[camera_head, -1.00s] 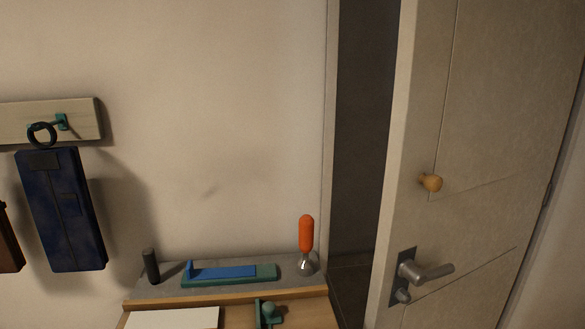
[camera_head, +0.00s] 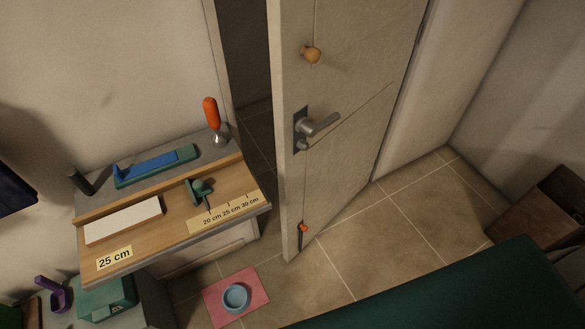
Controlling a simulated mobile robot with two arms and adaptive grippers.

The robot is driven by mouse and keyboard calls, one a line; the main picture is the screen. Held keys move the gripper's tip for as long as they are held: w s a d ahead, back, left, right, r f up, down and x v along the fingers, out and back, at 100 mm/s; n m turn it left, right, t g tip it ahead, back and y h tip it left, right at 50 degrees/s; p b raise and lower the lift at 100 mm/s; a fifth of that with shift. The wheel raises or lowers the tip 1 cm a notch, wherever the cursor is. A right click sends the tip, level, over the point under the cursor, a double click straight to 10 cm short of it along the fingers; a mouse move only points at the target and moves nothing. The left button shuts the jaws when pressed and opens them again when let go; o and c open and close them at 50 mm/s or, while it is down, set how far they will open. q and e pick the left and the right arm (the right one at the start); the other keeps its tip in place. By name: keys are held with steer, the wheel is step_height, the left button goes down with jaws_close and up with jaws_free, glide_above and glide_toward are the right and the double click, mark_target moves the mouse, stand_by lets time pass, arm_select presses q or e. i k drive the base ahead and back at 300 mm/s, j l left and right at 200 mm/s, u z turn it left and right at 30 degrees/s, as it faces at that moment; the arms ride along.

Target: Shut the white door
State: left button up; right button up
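The white door (camera_head: 345,110) stands partly open in the head view, with its near edge toward me and a dark gap between it and the frame on the left. It has a metal lever handle (camera_head: 318,126) on a dark plate and a round wooden knob (camera_head: 311,55) above. A small orange-red piece (camera_head: 303,228) sits low near its free edge. The door frame (camera_head: 222,60) runs up left of the gap. Neither of my grippers is in view.
A workbench (camera_head: 243,206) stands left of the door, carrying an orange-handled tool (camera_head: 211,112) and a white block (camera_head: 123,220). A pink mat (camera_head: 258,283) with a blue bowl (camera_head: 236,298) lies on the floor. A dark green surface (camera_head: 470,290) fills the lower right. Tiled floor (camera_head: 400,222) before the door is clear.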

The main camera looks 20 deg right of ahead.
mark_target(350, 58)
steer(key=z, duration=0.7)
